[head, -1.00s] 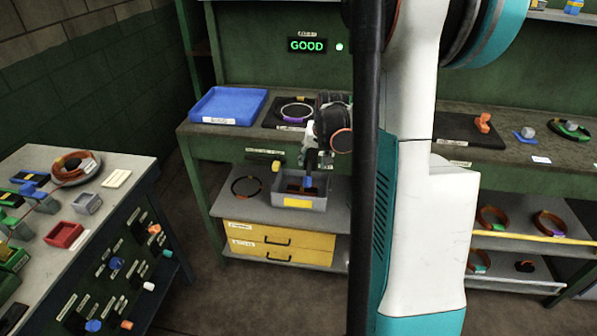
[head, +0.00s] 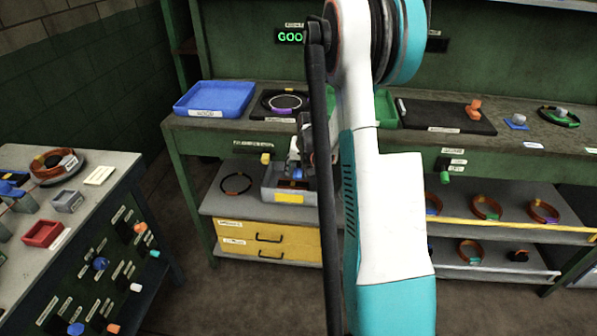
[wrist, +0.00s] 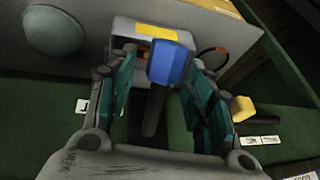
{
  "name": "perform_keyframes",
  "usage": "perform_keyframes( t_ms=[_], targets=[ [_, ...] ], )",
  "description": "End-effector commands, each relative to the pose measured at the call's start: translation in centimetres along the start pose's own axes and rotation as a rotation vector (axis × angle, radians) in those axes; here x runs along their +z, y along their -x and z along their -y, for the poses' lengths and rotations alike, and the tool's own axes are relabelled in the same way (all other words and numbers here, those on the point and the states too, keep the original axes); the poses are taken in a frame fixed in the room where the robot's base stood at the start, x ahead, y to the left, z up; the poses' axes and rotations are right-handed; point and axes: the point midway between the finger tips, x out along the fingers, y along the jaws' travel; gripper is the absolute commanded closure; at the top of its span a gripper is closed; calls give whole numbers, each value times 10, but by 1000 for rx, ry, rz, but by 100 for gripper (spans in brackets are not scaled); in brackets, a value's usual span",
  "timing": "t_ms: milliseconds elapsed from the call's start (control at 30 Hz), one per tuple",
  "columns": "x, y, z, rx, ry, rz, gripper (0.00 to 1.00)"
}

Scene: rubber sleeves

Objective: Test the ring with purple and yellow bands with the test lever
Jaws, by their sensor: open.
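In the head view my arm largely hides the gripper. A yellow lever knob (head: 265,158) is to the left; which lever is the test one cannot be read.
A lit green sign (head: 289,37) reads "GOO", the rest hidden by my arm. A blue tray (head: 214,98) stands left of the mat. A grey bin (head: 272,193) sits on the shelf below the levers. A side table (head: 105,187) is at left.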

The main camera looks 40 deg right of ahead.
Motion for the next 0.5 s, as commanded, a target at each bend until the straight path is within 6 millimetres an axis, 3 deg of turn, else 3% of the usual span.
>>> perform_keyframes(
  t_ms=[333, 500],
  targets=[
    [0, -3, 0, 0, 0, 0, 52],
    [0, -3, 0, 0, 0, 0, 91]
  ],
)
